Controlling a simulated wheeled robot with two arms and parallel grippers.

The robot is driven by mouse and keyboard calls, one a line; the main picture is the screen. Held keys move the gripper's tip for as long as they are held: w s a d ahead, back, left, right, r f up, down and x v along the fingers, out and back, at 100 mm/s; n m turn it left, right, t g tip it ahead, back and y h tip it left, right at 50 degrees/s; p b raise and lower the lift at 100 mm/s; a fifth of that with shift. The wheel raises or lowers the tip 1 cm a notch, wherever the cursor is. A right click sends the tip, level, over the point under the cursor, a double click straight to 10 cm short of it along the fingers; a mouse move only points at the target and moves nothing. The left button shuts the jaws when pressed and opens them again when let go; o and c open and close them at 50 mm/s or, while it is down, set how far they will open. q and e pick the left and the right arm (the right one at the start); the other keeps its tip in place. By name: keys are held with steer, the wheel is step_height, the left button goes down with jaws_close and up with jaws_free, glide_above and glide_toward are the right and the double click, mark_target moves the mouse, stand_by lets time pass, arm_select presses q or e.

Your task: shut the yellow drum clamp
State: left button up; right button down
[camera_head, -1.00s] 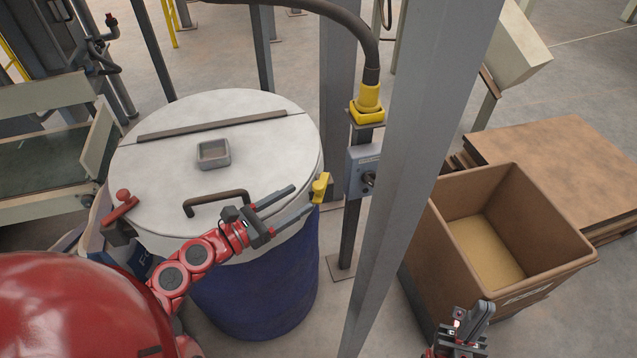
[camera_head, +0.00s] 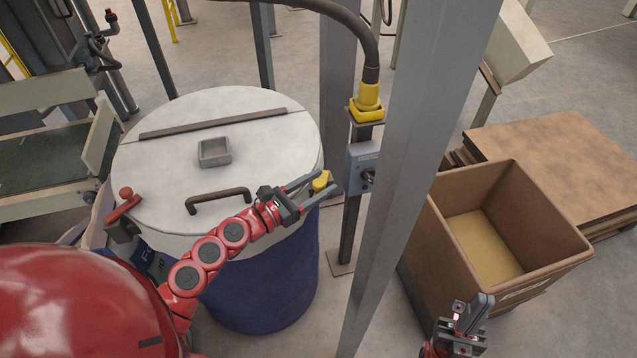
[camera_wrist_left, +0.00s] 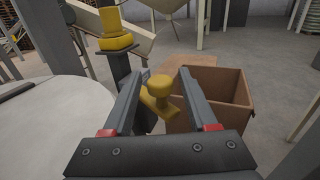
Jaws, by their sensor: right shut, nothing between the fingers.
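The yellow drum clamp (camera_head: 321,181) sits at the right rim of the drum. In the left wrist view the clamp (camera_wrist_left: 160,88) has a round knob and stands between my open fingers. My left gripper (camera_head: 326,186) is open around the clamp, and I cannot tell whether a finger touches it. The blue drum (camera_head: 262,290) has a white lid (camera_head: 160,170) with a bar handle (camera_head: 219,199). A red-knobbed clamp (camera_head: 124,206) is at the lid's left edge. My right gripper (camera_head: 474,312) is shut and empty at the lower right, away from the drum.
A grey upright post (camera_head: 420,150) stands just right of the clamp. A grey switch box (camera_head: 362,168) on a thin stand, with a yellow-collared cable (camera_head: 368,98), is close by. An open brown bin (camera_head: 505,235) is farther right.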

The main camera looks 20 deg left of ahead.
arm_select(q)
jaws_close()
stand_by(1.2)
